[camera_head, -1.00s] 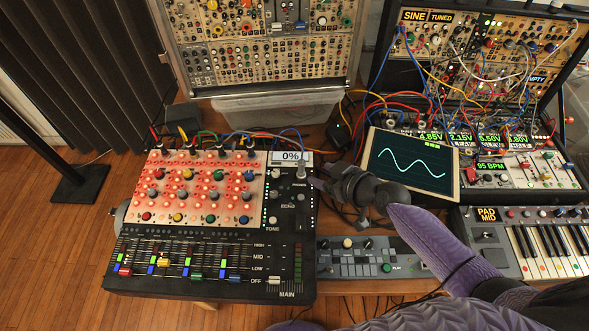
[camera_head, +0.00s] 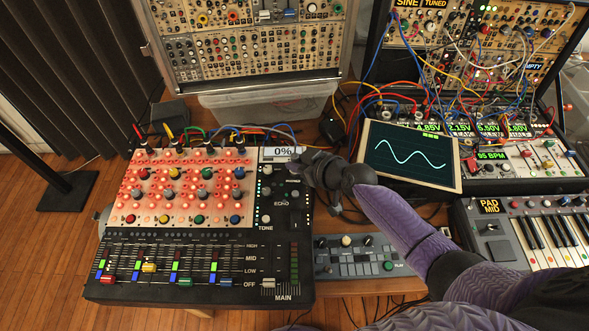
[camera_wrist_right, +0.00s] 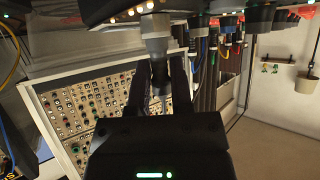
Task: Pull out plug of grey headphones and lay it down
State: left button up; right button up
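A slim plug with a grey collar and dark body (camera_wrist_right: 159,70) stands at the mixer's panel in the right wrist view. A thin cord seems to run from its end. My right gripper (camera_head: 298,164) is at the top right of the mixer (camera_head: 205,270), by the small display. In the right wrist view its two dark fingers (camera_wrist_right: 161,82) stand on either side of the plug, apart, with narrow gaps. In the head view the gripper hides the plug. My left gripper is not in view.
Several colored plugs and cables (camera_head: 210,140) line the mixer's back edge close to my gripper. A tablet with a green wave (camera_head: 410,158) stands to the right. A small grey device (camera_head: 362,262) and a keyboard (camera_head: 525,235) lie in front. A modular rack (camera_head: 245,45) stands behind.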

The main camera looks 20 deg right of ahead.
grip_shut()
jog(key=shift+r+p, duration=1.75)
jog(key=shift+r, duration=0.3)
